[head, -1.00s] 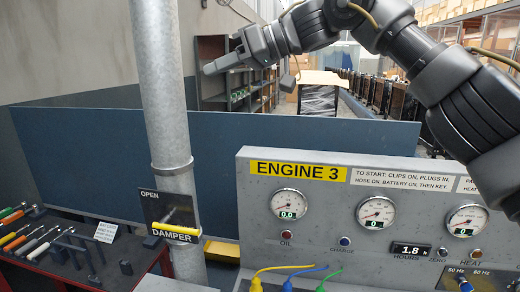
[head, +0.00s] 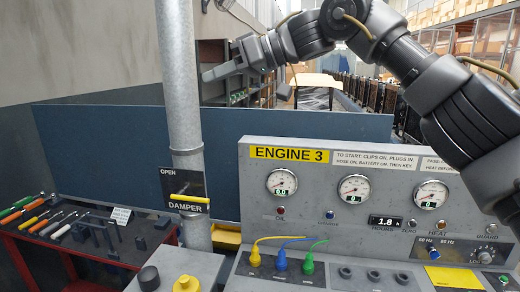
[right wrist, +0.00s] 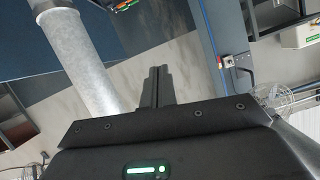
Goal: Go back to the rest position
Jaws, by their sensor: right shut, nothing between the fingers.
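My right arm comes in from the right in the head view, raised above the engine panel. Its gripper (head: 222,72) points left, high in front of the back shelf, and is well clear of the panel and the pipe. In the right wrist view the two fingers (right wrist: 157,88) are together with nothing between them. My left gripper does not show in these frames.
A grey pipe (head: 179,75) with a damper plate (head: 184,190) stands left of the ENGINE 3 panel (head: 350,215). A blue partition (head: 110,150) runs behind. Tools lie on a red bench (head: 95,252) at left. Yellow, blue and green plugs (head: 281,262) sit at the panel's foot.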

